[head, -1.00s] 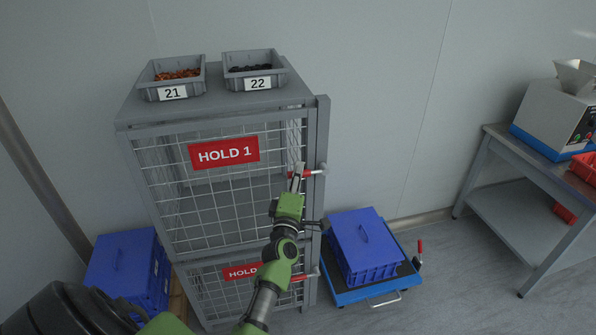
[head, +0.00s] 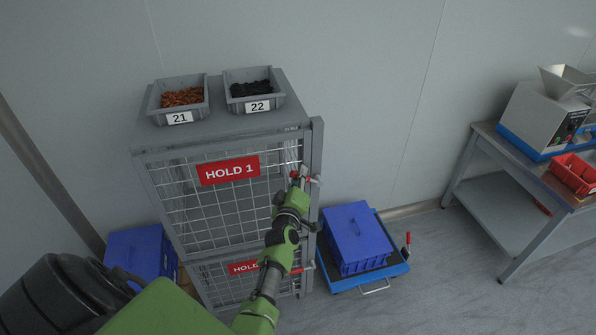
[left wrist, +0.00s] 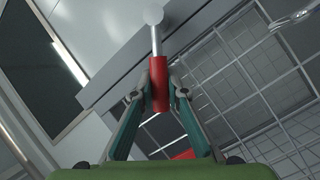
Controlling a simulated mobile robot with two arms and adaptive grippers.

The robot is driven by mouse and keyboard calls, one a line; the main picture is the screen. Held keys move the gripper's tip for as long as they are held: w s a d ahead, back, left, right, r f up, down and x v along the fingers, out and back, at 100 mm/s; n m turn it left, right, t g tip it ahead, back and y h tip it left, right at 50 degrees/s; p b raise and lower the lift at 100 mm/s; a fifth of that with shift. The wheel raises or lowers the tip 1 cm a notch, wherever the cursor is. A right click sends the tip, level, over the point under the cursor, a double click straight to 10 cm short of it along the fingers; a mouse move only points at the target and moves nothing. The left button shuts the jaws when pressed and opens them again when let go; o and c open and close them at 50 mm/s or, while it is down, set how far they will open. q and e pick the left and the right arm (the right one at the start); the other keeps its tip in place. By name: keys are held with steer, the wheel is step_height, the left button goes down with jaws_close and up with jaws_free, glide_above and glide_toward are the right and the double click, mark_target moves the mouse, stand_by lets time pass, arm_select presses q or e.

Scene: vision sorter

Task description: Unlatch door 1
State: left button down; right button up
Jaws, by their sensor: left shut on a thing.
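Door 1 is the upper mesh door (head: 216,212) of the grey cage, with a red HOLD 1 sign (head: 228,170). Its latch handle (head: 301,177), with a red grip, is at the door's right edge, partly hidden by my gripper in the head view. My left gripper (head: 297,184) is at this handle. In the left wrist view, the gripper (left wrist: 160,92) is shut on the red grip (left wrist: 159,85), one finger on each side. A metal rod runs from the grip to a round pale end. The door looks closed. My right gripper is not in view.
Bins 21 (head: 179,117) and 22 (head: 257,106) stand on the cage top. A lower mesh door (head: 222,287) is beneath. A blue crate (head: 355,238) sits on a cart at right; another blue crate (head: 140,252) stands left. A bench (head: 487,133) is far right.

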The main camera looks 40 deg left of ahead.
arm_select(q)
steer(key=shift+d+f, duration=0.1)
steer(key=shift+f, duration=0.05)
steer(key=c, duration=2)
jaws_free()
steer(key=shift+o, duration=0.2)
steer(key=shift+w, duration=0.1)
step_height(320, 180, down, 5)
steer(key=s+a+n+t+y+b, duration=0.15)
steer(key=n+b, duration=0.55)
steer(key=b, duration=1.1)
steer(key=f+p+v, duration=0.1)
steer(key=p+v, duration=0.2)
steer(key=v, duration=1)
steer(key=s+d+f+m+g+h, duration=0.1)
steer(key=d+f+m+h, duration=0.2)
steer(key=f, duration=0.9)
steer(key=s+d+f+m+g+h+b, duration=0.1)
steer(key=d+f+m+h, duration=0.3)
steer(key=f, duration=0.9)
steer(key=d+m+g, duration=0.1)
steer(key=d+m, duration=0.2)
steer(key=d, duration=0.2)
steer(key=shift+s+f+m, duration=0.3)
steer(key=shift+s+f, duration=0.05)
